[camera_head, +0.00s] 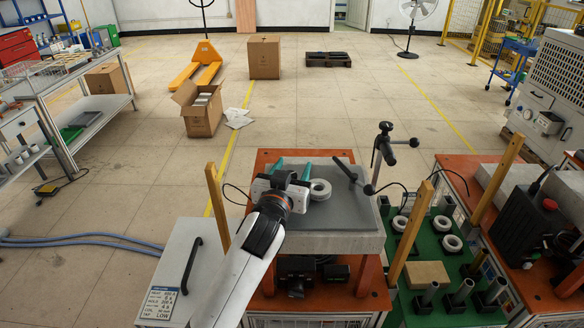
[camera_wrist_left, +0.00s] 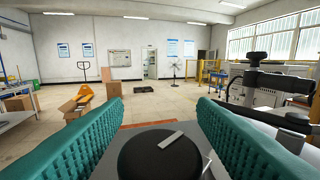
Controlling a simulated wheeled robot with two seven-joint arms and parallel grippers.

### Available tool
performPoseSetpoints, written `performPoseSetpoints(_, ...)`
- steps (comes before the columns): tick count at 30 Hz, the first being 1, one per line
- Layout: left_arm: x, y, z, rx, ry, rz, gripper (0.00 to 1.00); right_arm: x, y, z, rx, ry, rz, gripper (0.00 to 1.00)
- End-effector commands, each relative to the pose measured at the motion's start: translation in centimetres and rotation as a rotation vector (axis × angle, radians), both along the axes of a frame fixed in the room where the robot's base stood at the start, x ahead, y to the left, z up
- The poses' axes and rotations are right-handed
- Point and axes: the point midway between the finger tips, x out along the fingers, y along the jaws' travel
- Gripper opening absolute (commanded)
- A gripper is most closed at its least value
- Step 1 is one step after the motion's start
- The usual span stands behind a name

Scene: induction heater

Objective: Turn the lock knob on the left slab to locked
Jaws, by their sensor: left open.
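The grey left slab (camera_head: 350,218) lies on an orange-topped cabinet in the middle of the head view. My left gripper (camera_head: 292,170) is over the slab's left part, with its teal fingers spread apart. In the left wrist view a round black knob (camera_wrist_left: 150,160) with a pale grey bar on top sits low between the two open fingers (camera_wrist_left: 161,108). The fingers stand apart from it on both sides. The bar runs at a slant, its upper end to the right. In the head view my wrist hides the knob. My right gripper is not in view.
A pale ring (camera_head: 320,189) lies on the slab, right beside my gripper. A black lever (camera_head: 344,169) and a black clamp stand (camera_head: 384,152) are further right. Wooden posts (camera_head: 217,205) rise near the slab. A green board (camera_head: 434,246) with rings and cylinders is at right.

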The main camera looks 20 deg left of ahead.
Motion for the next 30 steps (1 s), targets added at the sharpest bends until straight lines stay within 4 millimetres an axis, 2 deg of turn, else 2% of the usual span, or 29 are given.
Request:
performPoseSetpoints(5,0.0,0.0,0.0,0.000,0.000,0.000,0.52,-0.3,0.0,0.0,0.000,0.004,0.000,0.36)
performPoseSetpoints(12,0.0,0.0,0.0,0.000,0.000,0.000,0.14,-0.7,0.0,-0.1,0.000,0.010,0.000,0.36)
performPoseSetpoints(14,0.0,0.0,0.0,0.000,0.000,0.000,0.08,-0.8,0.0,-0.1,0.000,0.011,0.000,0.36)
performPoseSetpoints(20,0.0,0.0,0.1,0.002,0.001,-0.019,0.08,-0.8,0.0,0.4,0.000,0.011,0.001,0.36)
performPoseSetpoints(30,0.0,-0.2,0.3,0.009,0.003,-0.200,0.08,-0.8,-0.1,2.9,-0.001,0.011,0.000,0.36)
